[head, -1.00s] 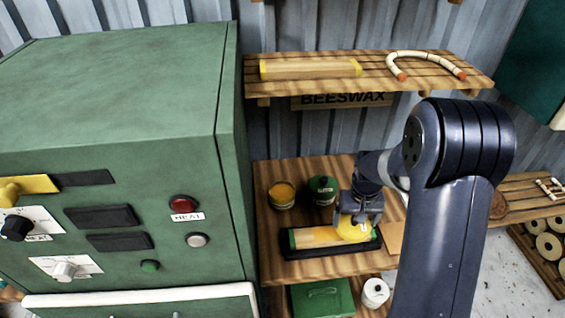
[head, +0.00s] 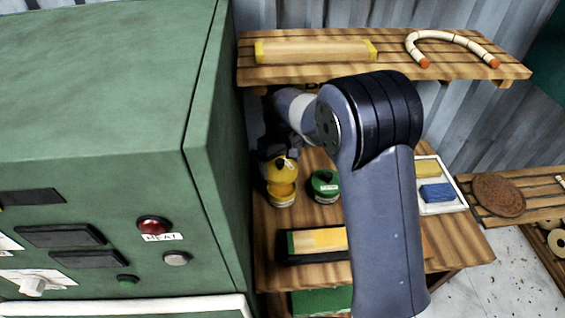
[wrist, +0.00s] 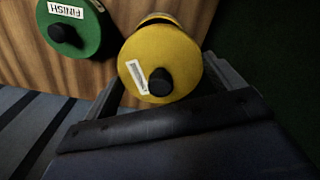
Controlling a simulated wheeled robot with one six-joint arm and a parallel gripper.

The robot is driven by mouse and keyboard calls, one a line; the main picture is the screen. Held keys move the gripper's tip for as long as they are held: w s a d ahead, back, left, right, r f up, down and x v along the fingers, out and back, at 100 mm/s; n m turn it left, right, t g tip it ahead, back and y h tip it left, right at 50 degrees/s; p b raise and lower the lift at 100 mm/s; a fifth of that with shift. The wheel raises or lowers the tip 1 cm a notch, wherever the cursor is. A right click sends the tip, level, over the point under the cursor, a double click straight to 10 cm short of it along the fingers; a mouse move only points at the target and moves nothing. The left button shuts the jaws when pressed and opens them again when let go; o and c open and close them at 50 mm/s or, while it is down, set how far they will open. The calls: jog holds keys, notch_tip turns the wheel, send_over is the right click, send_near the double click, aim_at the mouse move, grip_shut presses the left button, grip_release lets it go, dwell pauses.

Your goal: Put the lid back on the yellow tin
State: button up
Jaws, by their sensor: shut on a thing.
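The yellow lid (wrist: 180,62), with a black knob and a white label, is between the fingers of my gripper (wrist: 165,88) in the wrist view. In the head view the lid (head: 283,171) is above the open yellow tin (head: 281,194) on the wooden shelf. My gripper (head: 277,165) is shut on the lid, and dark arm parts partly hide it. The lid looks nearly lined up over the tin, slightly raised. In the wrist view only a sliver of the tin's rim shows behind the lid, so the exact gap cannot be told.
A green tin (head: 324,186) labelled FINISH stands close to the right. A black tray (head: 315,261) with a striped block lies in front. The green heater cabinet (head: 110,150) rises close on the left. A white tray (head: 439,206) with blocks sits right of my arm.

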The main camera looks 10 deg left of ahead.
jog(key=shift+d+f+b, duration=0.15)
jog(key=shift+f+b, duration=1.45)
jog(key=shift+f, duration=1.2)
jog(key=shift+s+f, duration=0.15)
jog(key=o, duration=0.7)
